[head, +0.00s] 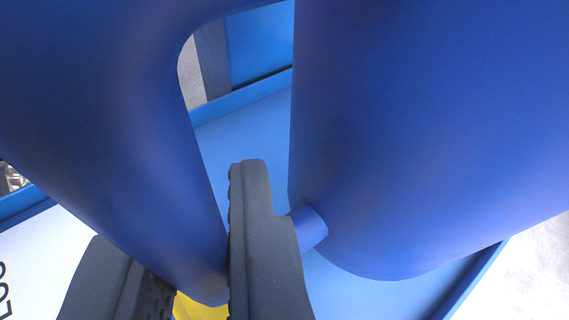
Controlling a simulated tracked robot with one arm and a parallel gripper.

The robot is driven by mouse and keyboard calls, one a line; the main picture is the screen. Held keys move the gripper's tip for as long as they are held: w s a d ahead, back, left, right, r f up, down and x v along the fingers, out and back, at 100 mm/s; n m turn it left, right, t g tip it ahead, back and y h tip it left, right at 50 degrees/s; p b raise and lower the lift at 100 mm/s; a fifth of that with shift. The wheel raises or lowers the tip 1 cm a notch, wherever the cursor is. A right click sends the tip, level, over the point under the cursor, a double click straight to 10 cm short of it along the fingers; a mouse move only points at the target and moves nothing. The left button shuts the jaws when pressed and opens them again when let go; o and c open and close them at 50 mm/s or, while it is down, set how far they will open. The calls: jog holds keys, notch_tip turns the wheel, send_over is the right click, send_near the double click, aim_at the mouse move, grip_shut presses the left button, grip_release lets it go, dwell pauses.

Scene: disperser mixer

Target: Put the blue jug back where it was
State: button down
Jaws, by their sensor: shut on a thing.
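The blue jug fills most of the head view, very close to the camera. Its body (430,130) is on the right and its thick handle (110,110) is on the left, with a gap between them. A short blue stub (310,228) sticks out from the low edge of the body. My gripper (175,210) has dark grey fingers on both sides of the lower handle and is shut on it. The jug's top is out of view. I cannot tell whether its bottom touches the surface below.
A light blue surface (240,140) with a raised blue rim (240,98) lies under the jug. A white panel with black characters (40,262) is at the lower left. A small yellow patch (198,308) shows between my fingers. Pale floor (530,262) shows at the lower right.

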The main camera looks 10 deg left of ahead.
jog(key=shift+w+d+f, duration=0.1)
jog(key=shift+w+d, duration=0.05)
jog(key=shift+w, duration=0.4)
jog(key=shift+f+b, duration=0.7)
jog(key=shift+f, duration=1.05)
jog(key=shift+f, duration=0.6)
jog(key=c, duration=1.4)
grip_release()
jog(key=shift+c, duration=0.2)
